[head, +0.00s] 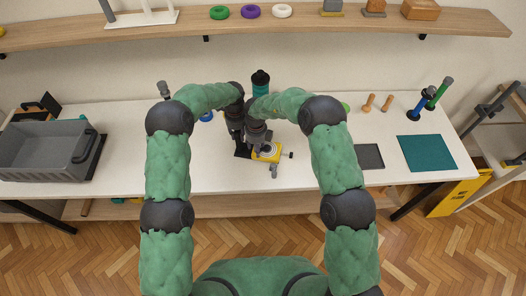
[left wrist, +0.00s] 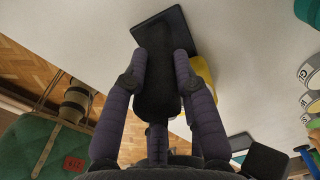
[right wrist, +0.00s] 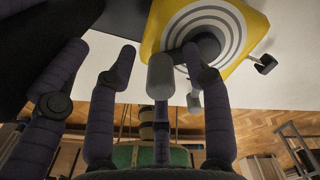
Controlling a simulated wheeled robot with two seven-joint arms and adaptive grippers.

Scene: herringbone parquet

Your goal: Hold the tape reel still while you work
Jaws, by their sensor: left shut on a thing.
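My left gripper (left wrist: 163,70) is shut around a dark rounded upright piece (left wrist: 158,95) above a black base plate (left wrist: 176,30). In the head view the left gripper (head: 240,140) is over that black stand. Beside it is a yellow block (head: 262,156); in the right wrist view its top (right wrist: 245,58) bears white and grey rings and a dark hub (right wrist: 208,46). My right gripper (right wrist: 155,60) has its fingers apart at the yellow block's edge. A grey rounded piece (right wrist: 160,78) shows between them, not visibly gripped. I cannot tell which part is the tape reel.
A grey bin (head: 40,150) stands at the table's left. A dark grey mat (head: 369,156), a teal mat (head: 426,153) and wooden pegs (head: 368,103) are at the right. Green (head: 219,13), purple (head: 250,11) and white (head: 282,11) rings lie on the back shelf.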

